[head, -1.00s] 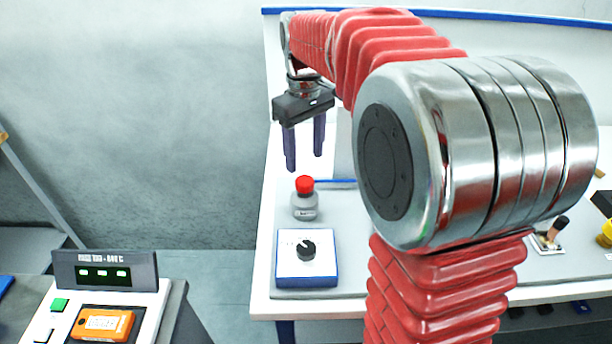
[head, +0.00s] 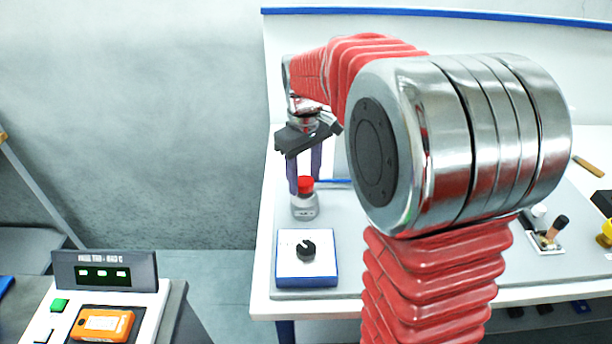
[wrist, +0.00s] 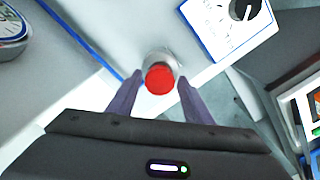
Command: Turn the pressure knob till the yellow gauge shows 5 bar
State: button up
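A black knob (head: 306,250) sits on a white plate with a blue edge at the table's front left; it also shows in the wrist view (wrist: 243,8). Behind it stands a small grey body with a red cap (head: 306,184), upright. I cannot tell for sure which one is the pressure knob. My gripper (head: 305,187) points down over the red cap, fingers open. In the wrist view the red cap (wrist: 160,80) lies between the fingertips, with gaps showing. A round dial (wrist: 10,26) is cut off at the upper left there; its reading is unclear. No yellow gauge is identifiable.
A console (head: 105,272) with green lights and an orange block (head: 102,324) stands at the left. A toggle switch (head: 551,236) and a cut-off yellow object (head: 606,233) are at the right. My arm hides the table's middle.

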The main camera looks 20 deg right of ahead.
aim_at(304, 181)
jog(key=c, duration=0.8)
jog(key=shift+m, duration=0.3)
jog(key=o, duration=1.1)
jog(key=shift+c, duration=0.2)
jog(key=shift+r, duration=0.1)
notch_tip(304, 181, up, 14)
jog(key=shift+f, duration=0.25)
